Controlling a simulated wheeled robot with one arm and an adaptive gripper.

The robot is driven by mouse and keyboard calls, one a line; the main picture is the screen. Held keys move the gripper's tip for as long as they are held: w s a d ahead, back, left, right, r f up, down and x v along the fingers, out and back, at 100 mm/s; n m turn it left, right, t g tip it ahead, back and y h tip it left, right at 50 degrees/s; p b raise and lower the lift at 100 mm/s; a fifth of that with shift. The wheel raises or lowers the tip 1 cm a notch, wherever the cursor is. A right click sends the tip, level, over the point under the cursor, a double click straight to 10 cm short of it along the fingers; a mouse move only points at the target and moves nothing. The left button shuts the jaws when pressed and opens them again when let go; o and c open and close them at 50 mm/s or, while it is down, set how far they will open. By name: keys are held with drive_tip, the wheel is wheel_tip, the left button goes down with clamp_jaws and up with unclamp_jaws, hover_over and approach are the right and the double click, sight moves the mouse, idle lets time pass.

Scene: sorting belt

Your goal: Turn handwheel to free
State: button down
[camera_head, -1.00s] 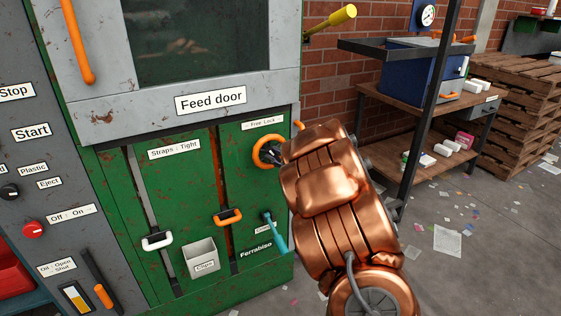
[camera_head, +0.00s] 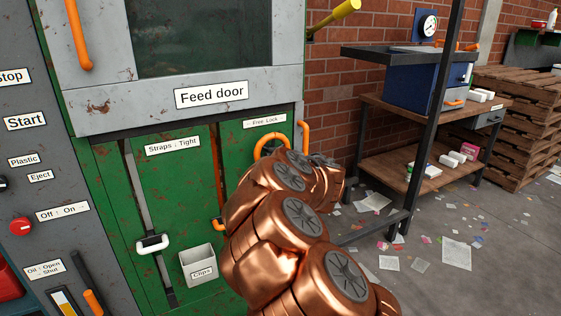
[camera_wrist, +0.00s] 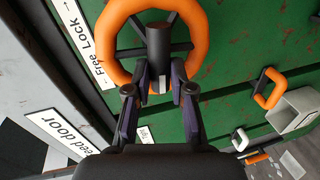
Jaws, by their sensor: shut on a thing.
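The orange handwheel (camera_wrist: 108,40) with dark spokes is mounted on the green panel under the label "Free Lock" (camera_wrist: 85,40). In the head view only the upper part of the handwheel (camera_head: 268,141) shows; my copper arm hides the rest. In the wrist view my gripper (camera_wrist: 160,88) is at the rim, its dark fingers on either side of a dark knob or handle (camera_wrist: 158,44) standing out from the wheel. The gripper is shut on this part of the handwheel. In the head view the gripper is hidden behind my arm.
The feed door (camera_head: 190,107) is above the panel. A white strap handle (camera_head: 152,244), a clips box (camera_head: 197,264) and an orange handle (camera_wrist: 268,88) are nearby. A dark post (camera_head: 432,120) and a wooden bench (camera_head: 400,160) stand to the right. Paper scraps litter the floor.

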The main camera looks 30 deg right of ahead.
drive_tip(key=shift+a+n+b, duration=0.1)
drive_tip(key=shift+n+b, duration=0.2)
drive_tip(key=shift+n, duration=0.2)
drive_tip(key=c, duration=1)
unclamp_jaws()
drive_tip(key=v, duration=1.2)
